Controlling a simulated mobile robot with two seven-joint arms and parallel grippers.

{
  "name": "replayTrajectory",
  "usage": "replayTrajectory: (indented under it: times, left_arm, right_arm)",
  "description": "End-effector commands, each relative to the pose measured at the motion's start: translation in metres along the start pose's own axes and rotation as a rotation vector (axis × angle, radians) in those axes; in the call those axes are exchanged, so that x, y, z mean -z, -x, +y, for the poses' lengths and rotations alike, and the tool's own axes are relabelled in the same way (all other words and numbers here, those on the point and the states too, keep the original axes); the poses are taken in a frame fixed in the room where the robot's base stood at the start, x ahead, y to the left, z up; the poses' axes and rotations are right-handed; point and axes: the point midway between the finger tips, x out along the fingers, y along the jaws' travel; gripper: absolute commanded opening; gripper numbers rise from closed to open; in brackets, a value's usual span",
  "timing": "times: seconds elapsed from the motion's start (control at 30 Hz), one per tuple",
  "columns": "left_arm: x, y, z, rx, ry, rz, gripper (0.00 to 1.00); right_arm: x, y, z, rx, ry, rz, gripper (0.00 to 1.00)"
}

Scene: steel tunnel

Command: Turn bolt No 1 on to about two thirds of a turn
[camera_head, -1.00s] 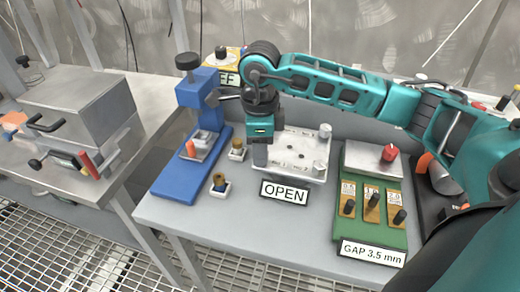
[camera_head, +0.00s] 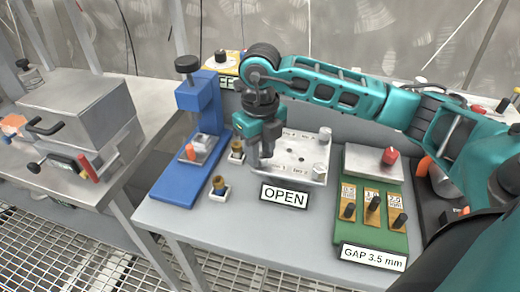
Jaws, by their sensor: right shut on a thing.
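My right gripper (camera_head: 261,160) points down at the left edge of the pale metal plate (camera_head: 296,150), with its fingers low at the plate. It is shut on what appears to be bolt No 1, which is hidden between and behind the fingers. Two silver bolts stand upright on the plate's right side, one at the back (camera_head: 325,134) and one at the front (camera_head: 319,171). Small markings on the plate are too small to read. A sign reading OPEN (camera_head: 285,195) stands in front of the plate. My left gripper is not in view.
A blue press (camera_head: 196,115) stands left of the plate, with two small brass-coloured pieces in white holders (camera_head: 219,188) beside it. A green board (camera_head: 371,218) with black knobs and a GAP 3.5 mm sign (camera_head: 372,257) is at right. The bench front is clear.

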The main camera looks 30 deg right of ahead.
Motion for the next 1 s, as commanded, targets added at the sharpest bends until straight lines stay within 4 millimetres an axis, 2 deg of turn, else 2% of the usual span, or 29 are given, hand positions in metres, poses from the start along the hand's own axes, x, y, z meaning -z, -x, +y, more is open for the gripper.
replayTrajectory:
  times: [0.3,0.87,0.9,1.0]
  left_arm:
    - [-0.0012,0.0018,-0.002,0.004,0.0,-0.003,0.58]
    - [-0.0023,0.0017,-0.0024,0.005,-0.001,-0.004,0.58]
    - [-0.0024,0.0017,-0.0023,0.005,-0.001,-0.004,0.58]
    - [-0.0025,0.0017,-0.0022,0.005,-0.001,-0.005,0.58]
  right_arm:
    - [-0.0004,0.0012,-0.001,0.0,-0.126,-0.001,0.02]
    - [-0.0005,0.0013,-0.0011,0.0,-0.15,-0.002,0.02]
    - [-0.0005,0.0013,-0.0011,0.0,-0.15,-0.002,0.37]
    - [-0.0004,0.001,-0.001,0.0,-0.149,-0.002,0.46]
